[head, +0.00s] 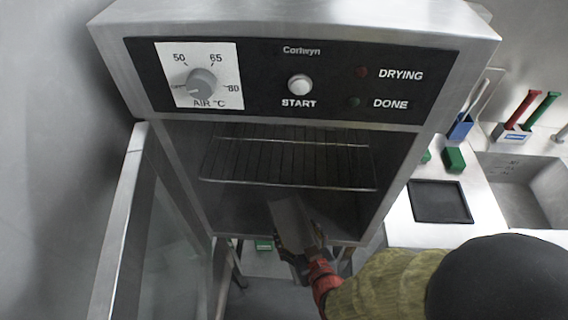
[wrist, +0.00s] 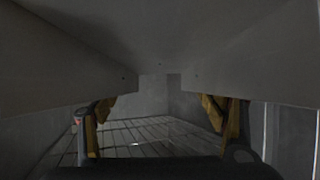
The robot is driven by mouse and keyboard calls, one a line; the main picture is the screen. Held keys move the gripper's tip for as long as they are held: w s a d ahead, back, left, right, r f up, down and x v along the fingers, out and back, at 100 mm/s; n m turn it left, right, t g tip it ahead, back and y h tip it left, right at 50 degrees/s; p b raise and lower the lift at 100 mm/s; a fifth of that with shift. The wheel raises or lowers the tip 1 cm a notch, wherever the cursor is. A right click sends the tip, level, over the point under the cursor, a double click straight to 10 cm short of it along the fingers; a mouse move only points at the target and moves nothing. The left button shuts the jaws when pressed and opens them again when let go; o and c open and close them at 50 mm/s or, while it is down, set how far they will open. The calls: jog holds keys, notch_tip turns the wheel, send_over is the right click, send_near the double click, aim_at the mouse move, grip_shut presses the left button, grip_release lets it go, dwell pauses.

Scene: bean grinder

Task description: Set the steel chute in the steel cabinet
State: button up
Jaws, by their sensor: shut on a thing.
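The steel cabinet (head: 464,28) stands in front of me with its glass door (head: 128,215) swung open at the left. A wire rack (head: 290,165) spans its dark inside. My gripper (head: 298,248) is shut on the steel chute (head: 290,218), a grey sheet-metal piece, at the lower opening of the cabinet. The chute's far end points into the cabinet, below the rack in the head view. In the wrist view the chute (wrist: 160,45) fills the top, between the yellow-edged fingers of my gripper (wrist: 160,115). Whether the chute touches the cabinet floor I cannot tell.
A control panel (head: 300,85) with a dial and start button tops the cabinet. At the right are a counter with a black mat (head: 439,201), a green block (head: 454,159), a sink (head: 520,185) and a holder with red and green handles (head: 512,133). A wall is close at the left.

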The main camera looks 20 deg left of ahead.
jog(key=w+a+b, duration=0.1)
jog(key=w, duration=0.5)
jog(key=w+a+f+b, duration=0.1)
jog(key=w+a+b, duration=0.1)
jog(key=w, duration=0.5)
jog(key=w+a+f+b, duration=0.1)
jog(key=w+a, duration=0.1)
jog(key=w, duration=0.4)
jog(key=shift+w+f, duration=0.15)
jog(key=shift+w, duration=0.2)
jog(key=shift+w+f+b, duration=0.2)
jog(key=shift+f+b, duration=1.15)
jog(key=shift+f, duration=1.05)
jog(key=shift+r, duration=0.1)
jog(key=o, duration=1.2)
jog(key=shift+f, duration=0.2)
jog(key=o, duration=0.5)
jog(key=shift+c, duration=0.2)
